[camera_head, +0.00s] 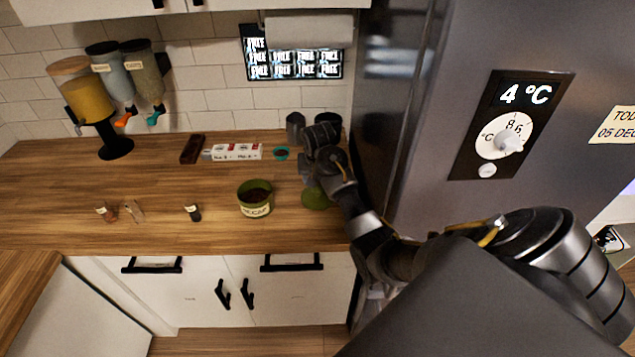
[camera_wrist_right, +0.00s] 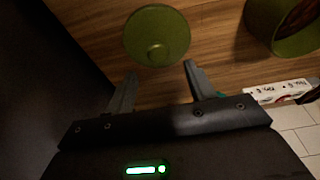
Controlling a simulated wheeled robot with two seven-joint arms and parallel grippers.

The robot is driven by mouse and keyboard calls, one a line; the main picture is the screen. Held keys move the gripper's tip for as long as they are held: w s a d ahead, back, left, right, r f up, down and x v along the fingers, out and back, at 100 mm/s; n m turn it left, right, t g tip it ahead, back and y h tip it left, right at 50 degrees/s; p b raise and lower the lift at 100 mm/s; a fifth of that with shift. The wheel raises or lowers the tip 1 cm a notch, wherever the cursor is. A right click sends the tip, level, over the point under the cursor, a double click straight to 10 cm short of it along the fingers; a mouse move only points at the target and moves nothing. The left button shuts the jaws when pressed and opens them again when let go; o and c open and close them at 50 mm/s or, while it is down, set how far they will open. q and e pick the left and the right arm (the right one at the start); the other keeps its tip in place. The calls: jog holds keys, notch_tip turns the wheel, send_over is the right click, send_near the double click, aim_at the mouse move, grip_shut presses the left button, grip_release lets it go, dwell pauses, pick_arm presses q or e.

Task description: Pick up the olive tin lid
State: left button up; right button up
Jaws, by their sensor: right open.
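The olive tin lid (camera_head: 316,198) is a round green disc on the wooden counter, right of the open olive tin (camera_head: 256,207), which holds dark contents. In the right wrist view the lid (camera_wrist_right: 156,38) lies beyond the fingertips, its small round knob facing the camera. My right gripper (camera_wrist_right: 158,72) is open, with the lid's near edge close to the gap between its fingers and nothing held. In the head view the right gripper (camera_head: 308,178) is just behind the lid and partly hidden by my arm. The tin (camera_wrist_right: 283,25) also shows at the upper right of the wrist view. My left gripper is not seen.
Small jars (camera_head: 193,212) stand left of the tin. A grey fridge (camera_head: 400,110) closes off the right side.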

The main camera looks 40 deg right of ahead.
aim_at(317, 189)
jog(key=shift+f+p, duration=0.2)
jog(key=shift+p, duration=0.1)
jog(key=p+x, duration=0.1)
jog(key=x, duration=0.2)
jog(key=shift+s+f+p, duration=0.15)
jog(key=shift+f+p, duration=0.2)
jog(key=shift+p, duration=0.05)
jog(key=shift+f, duration=0.6)
grip_shut()
jog(key=shift+r, duration=0.15)
